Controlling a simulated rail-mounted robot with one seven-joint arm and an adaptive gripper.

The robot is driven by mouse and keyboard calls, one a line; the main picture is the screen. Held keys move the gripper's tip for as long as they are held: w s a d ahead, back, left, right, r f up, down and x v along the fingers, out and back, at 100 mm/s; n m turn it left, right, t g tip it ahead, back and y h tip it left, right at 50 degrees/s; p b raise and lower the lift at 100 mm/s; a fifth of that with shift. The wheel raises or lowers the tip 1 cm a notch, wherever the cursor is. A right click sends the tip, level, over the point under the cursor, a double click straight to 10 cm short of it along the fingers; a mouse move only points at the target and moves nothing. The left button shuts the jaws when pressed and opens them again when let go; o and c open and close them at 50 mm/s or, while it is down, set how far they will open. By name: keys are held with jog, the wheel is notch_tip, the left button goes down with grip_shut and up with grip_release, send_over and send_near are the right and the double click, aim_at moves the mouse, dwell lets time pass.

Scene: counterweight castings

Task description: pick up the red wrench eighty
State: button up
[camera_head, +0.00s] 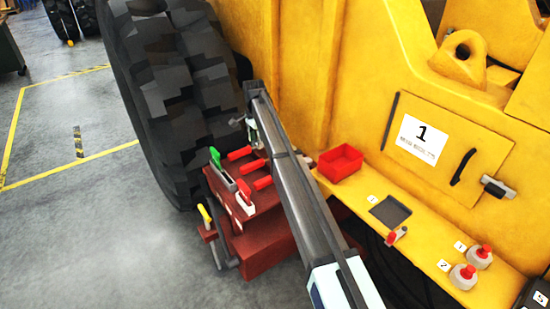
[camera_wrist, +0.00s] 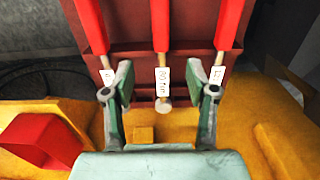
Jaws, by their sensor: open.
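Several red-handled wrenches sit in a dark red rack (camera_head: 270,225) beside the large tire. In the wrist view the middle red wrench (camera_wrist: 161,30) points between my fingers, with a white label on its shaft whose small text I cannot read surely. A left red wrench (camera_wrist: 91,25) and a right red wrench (camera_wrist: 232,22) flank it, their labels partly hidden by my fingers. My gripper (camera_wrist: 167,86) is open, one finger on each side of the middle wrench's shaft, with visible gaps. Whether the shaft lies at finger depth I cannot tell. In the head view my gripper (camera_head: 252,131) is over the rack's back.
A red bin (camera_head: 340,163), a dark square tray (camera_head: 390,211) and red-topped containers (camera_head: 480,257) stand on the yellow ledge (camera_head: 440,248). A green-handled tool (camera_head: 215,157) is at the rack's left. The big tire (camera_head: 170,90) rises close behind.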

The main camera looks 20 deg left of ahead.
aim_at(257, 162)
notch_tip(257, 162, down, 8)
jog(key=shift+f+p, duration=0.2)
jog(key=shift+p, duration=0.8)
jog(key=shift+s+a+f+p, duration=0.1)
jog(key=shift+f+p, duration=0.55)
jog(key=shift+f, duration=0.65)
jog(key=shift+a+f+p, duration=0.1)
jog(key=shift+f+p, duration=0.5)
jog(key=shift+f, duration=0.7)
grip_shut()
